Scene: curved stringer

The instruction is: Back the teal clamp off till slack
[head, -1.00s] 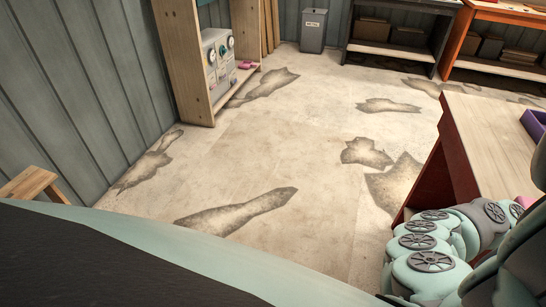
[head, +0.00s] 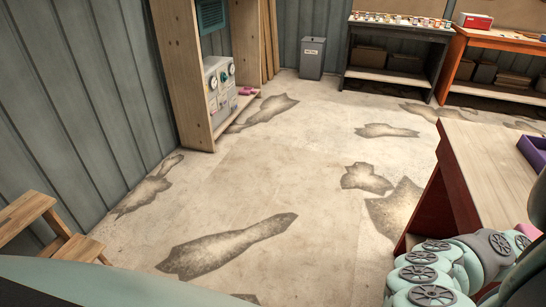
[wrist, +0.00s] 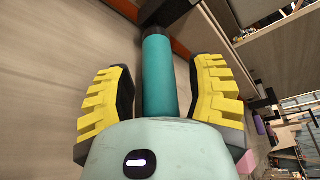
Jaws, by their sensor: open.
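In the wrist view a teal cylinder (wrist: 159,72), which looks like the teal clamp's handle, runs upright between the two yellow-padded fingers of my gripper (wrist: 162,88). The fingers are open, with a gap visible on each side of the cylinder. A dark grey part joins the cylinder's far end. The near end of the cylinder is hidden behind my gripper's pale body. The clamp's jaws and screw cannot be made out. In the head view neither the clamp nor my gripper shows; my arm links fill the lower right corner.
A wooden workbench (head: 482,150) with a purple bin (head: 535,152) stands at right. A wooden stool (head: 45,222) is at lower left by the wall. A shelf unit with a gauge box (head: 219,85), a grey metal bin (head: 312,58) and back benches stand farther off. The middle floor is clear.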

